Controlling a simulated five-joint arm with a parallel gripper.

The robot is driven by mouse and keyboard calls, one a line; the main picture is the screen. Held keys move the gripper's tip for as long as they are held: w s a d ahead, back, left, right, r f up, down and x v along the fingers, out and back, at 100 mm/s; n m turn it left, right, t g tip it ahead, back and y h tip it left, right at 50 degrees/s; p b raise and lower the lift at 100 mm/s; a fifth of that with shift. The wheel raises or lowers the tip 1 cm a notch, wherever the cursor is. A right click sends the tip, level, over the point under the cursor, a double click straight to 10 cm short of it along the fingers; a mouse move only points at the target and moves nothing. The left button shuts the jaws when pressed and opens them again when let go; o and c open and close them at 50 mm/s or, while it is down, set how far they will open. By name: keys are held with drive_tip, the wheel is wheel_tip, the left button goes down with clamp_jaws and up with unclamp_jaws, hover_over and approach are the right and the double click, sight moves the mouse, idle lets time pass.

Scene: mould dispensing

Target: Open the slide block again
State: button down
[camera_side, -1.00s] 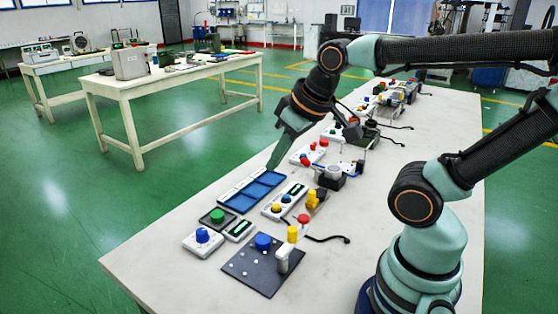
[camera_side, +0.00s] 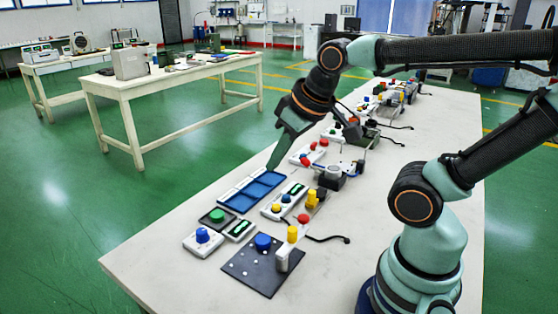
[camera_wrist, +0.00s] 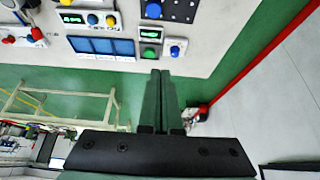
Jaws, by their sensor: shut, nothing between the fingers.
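My gripper (camera_side: 270,167) is shut and empty. In the side view its tip points down at the far end of the blue tray (camera_side: 237,200); I cannot tell whether it touches. In the wrist view the closed fingers (camera_wrist: 160,76) point toward the table edge, with the blue tray (camera_wrist: 101,46) ahead and to the left. I cannot tell for sure which part is the slide block. A dark plate (camera_side: 240,270) at the table's near end bears a blue round knob (camera_side: 263,241) and a pale upright block (camera_side: 287,260) beneath a yellow cap (camera_side: 292,233).

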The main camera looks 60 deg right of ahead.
drive_tip(key=c, duration=0.9)
unclamp_jaws()
drive_tip(key=shift+d, duration=0.1)
drive_tip(key=shift+o, duration=1.2)
drive_tip(key=w+d+f+m+g, duration=0.1)
drive_tip(key=w+d+f+m, duration=0.1)
drive_tip(key=d+m, duration=0.3)
drive_tip(key=w+d+f+m+g, duration=0.1)
drive_tip(key=w+d+m+g, duration=0.1)
drive_tip(key=d+m, duration=0.3)
drive_tip(key=shift+d+f+h, duration=0.35)
drive_tip(key=shift+d+h, duration=0.05)
drive_tip(key=shift+d, duration=0.45)
drive_tip(key=m+g, duration=0.3)
drive_tip(key=m, duration=0.5)
hover_over(312, 191)
wheel_tip(312, 191, down, 7)
drive_tip(key=shift+y, duration=0.4)
wheel_tip(312, 191, down, 12)
drive_tip(key=shift+r, duration=0.15)
drive_tip(key=shift+c, duration=0.3)
clamp_jaws()
